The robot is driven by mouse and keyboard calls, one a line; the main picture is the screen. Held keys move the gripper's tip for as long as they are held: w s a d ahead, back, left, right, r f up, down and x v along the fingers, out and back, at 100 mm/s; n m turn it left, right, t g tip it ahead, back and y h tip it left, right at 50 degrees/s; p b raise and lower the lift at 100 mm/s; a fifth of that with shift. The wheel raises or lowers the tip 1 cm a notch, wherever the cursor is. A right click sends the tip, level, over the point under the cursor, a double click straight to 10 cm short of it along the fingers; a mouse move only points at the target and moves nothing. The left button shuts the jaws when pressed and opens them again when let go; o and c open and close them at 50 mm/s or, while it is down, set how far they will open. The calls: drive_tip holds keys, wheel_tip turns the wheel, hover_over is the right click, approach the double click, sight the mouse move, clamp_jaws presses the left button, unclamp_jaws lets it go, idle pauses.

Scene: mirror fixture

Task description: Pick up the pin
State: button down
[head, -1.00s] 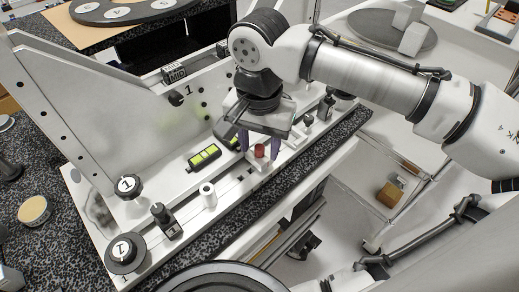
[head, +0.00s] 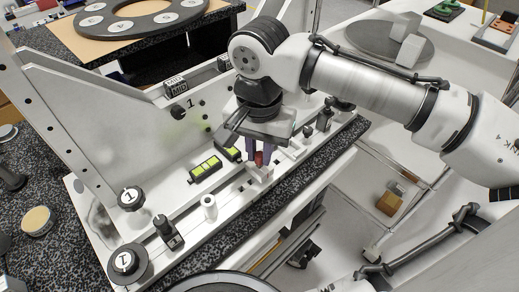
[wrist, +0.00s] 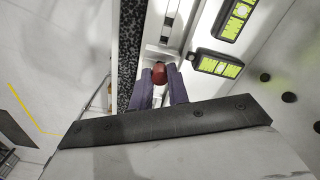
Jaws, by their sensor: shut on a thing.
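The pin shows as a red cylindrical top (head: 259,158) at a small white block on the fixture's front rail. My gripper (head: 260,155) points down over it, with its purple fingers on either side. In the wrist view the red pin (wrist: 159,73) sits between the two purple fingertips (wrist: 160,84), and the gripper is shut on it. The pin's lower part is hidden, so I cannot tell whether it is clear of the block.
Yellow-green level vials (head: 205,169) lie on the fixture base behind the gripper. A white hollow cylinder (head: 209,207) and a black clamp (head: 168,232) stand to the left on the base. The tall white fixture plate (head: 110,125) rises behind.

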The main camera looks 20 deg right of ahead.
wheel_tip(320, 180, up, 10)
drive_tip(key=p, duration=0.8)
wheel_tip(320, 180, up, 8)
hover_over(259, 154)
drive_tip(key=shift+a+r, duration=0.1)
drive_tip(key=shift+r, duration=0.1)
